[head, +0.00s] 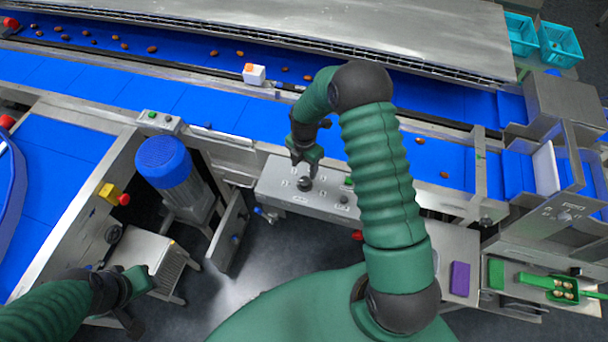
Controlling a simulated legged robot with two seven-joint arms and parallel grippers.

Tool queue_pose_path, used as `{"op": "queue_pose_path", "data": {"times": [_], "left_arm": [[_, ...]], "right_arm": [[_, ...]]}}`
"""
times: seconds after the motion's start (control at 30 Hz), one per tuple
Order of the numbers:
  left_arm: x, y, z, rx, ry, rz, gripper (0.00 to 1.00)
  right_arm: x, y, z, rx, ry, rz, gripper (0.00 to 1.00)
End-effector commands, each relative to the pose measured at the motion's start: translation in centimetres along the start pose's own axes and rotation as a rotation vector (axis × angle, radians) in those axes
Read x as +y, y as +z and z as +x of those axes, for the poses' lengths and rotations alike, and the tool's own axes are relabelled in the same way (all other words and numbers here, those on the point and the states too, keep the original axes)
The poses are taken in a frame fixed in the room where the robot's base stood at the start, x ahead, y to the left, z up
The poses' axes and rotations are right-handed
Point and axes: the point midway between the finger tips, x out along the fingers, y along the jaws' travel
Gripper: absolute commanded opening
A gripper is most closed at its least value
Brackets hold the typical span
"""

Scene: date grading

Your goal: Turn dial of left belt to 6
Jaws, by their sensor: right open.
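A grey control box (268,193) with dials is fixed in front of the blue belts. Its left dial (304,184) is a dark round knob with small marks around it, too small to read.
Blue belts (220,109) carry several dates and a white-and-orange box (254,74). A purple block (459,278) and a green tray (562,289) are at the right. Red buttons (124,199) are near the left frame.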

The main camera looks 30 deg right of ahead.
Motion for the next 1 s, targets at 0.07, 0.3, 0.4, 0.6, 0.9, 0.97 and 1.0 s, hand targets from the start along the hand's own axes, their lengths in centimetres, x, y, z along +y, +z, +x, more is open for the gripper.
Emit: {"op": "queue_pose_path", "data": {"times": [0.07,0.3,0.4,0.6,0.9,0.97,1.0], "left_arm": [[0.0,-0.3,-1.1,0.000,0.000,0.000,0.36],[0.0,-0.6,-2.5,0.001,0.000,0.000,0.36],[0.0,-0.7,-2.6,0.001,0.000,0.000,0.36],[0.0,-0.6,-2.6,0.000,0.000,0.000,0.36],[0.0,-0.6,-2.6,0.001,0.000,0.000,0.36],[0.0,-0.6,-2.6,0.001,0.000,0.000,0.36],[0.0,-0.6,-2.6,0.001,0.000,0.000,0.36]], "right_arm": [[-0.1,-0.1,1.8,0.003,-0.005,-0.001,0.57],[-0.1,-0.1,6.8,0.001,-0.001,0.000,0.57],[-0.1,0.0,7.8,0.000,0.000,0.000,0.57],[0.0,0.0,8.3,-0.001,0.002,0.001,0.57],[0.0,0.0,8.2,0.000,0.002,0.001,0.30],[0.0,0.0,8.2,0.000,0.002,0.001,0.22],[0.0,0.0,8.2,0.000,0.002,0.001,0.17]]}}
